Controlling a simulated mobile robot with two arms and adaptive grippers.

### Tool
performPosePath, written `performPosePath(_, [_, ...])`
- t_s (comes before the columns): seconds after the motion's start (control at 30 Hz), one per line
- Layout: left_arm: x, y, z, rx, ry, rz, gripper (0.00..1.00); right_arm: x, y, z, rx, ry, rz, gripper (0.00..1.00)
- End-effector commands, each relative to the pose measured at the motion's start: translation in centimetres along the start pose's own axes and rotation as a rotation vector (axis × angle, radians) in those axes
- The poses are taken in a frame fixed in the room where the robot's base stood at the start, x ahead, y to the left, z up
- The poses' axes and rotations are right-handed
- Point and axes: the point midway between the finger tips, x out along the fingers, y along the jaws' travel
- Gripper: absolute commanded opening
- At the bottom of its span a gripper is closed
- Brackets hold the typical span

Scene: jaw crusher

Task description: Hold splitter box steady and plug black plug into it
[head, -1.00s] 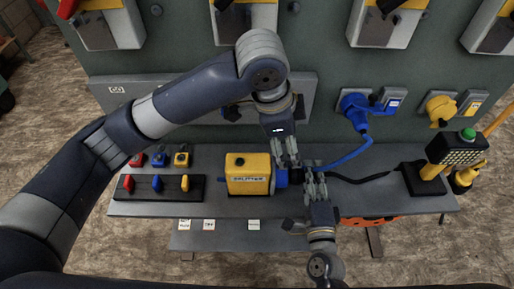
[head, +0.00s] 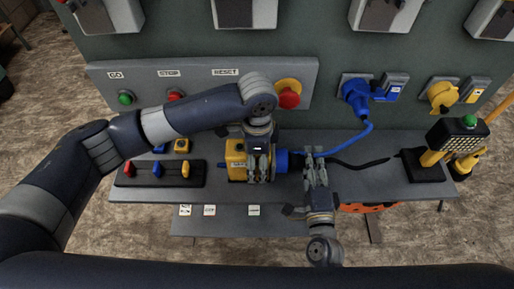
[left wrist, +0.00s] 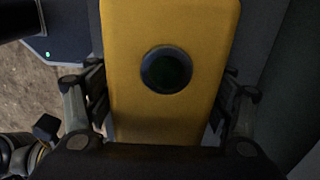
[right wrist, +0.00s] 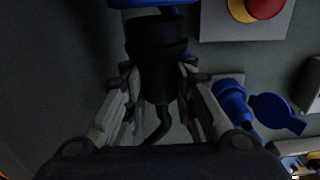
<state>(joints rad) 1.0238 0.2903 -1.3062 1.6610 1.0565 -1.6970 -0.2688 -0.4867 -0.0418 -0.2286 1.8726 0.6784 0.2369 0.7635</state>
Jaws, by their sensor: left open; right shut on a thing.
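The yellow splitter box (head: 236,160) stands on the bench shelf, with a blue socket (head: 282,161) on its right side. My left gripper (head: 259,170) is open over the box. In the left wrist view, the box (left wrist: 165,115) with its round dark cap lies between the spread fingers. My right gripper (head: 314,172) is to the right of the blue socket, shut on the black plug (right wrist: 157,50). In the right wrist view, the plug's front faces a blue part and its cable hangs back between the fingers. I cannot tell whether plug and socket touch.
A black strip with red, blue and yellow levers (head: 160,174) lies left of the box. A blue wall plug (head: 356,92) has a cable running down to the shelf. A red emergency button (head: 288,97) sits above. A lamp stand (head: 428,165) is at the right.

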Motion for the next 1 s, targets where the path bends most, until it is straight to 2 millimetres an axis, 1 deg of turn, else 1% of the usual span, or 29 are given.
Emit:
performPosePath(0.1, [0.94,-0.04,-0.02,-0.001,0.001,-0.001,0.75,0.01,-0.05,-0.01,0.000,0.000,-0.001,0.00])
performPosePath(0.2, [1.30,-0.05,-0.01,0.000,0.000,-0.002,0.75,0.01,-0.05,0.00,0.000,0.000,-0.001,0.00])
performPosePath(0.47, [1.38,-0.04,-0.03,0.000,0.001,-0.002,0.75,0.01,-0.04,-0.01,0.000,0.000,-0.001,0.00])
performPosePath(0.5, [1.38,-0.04,-0.04,0.001,0.001,-0.002,0.66,0.01,-0.04,-0.01,0.000,0.000,-0.001,0.00])
performPosePath(0.57, [1.37,-0.04,-0.04,0.001,0.001,-0.002,0.52,0.01,-0.04,-0.01,0.000,0.000,-0.001,0.00])
performPosePath(0.6, [1.37,-0.04,-0.04,0.001,0.001,-0.002,0.43,0.01,-0.04,-0.01,0.000,0.000,-0.001,0.00])
performPosePath(0.67, [1.36,-0.04,-0.04,0.001,0.001,-0.002,0.30,0.01,-0.04,0.00,0.000,0.000,-0.001,0.00])
performPosePath(0.7, [1.36,-0.03,-0.04,0.001,0.001,-0.002,0.21,0.01,-0.04,0.00,0.000,0.000,-0.001,0.00])
performPosePath(0.73, [1.36,-0.04,-0.04,0.001,0.001,-0.002,0.14,0.01,-0.04,0.00,0.000,0.000,-0.001,0.00])
performPosePath(1.0, [1.34,-0.04,-0.05,0.000,0.002,-0.002,0.14,0.01,-0.04,-0.01,0.000,0.000,-0.001,0.00])
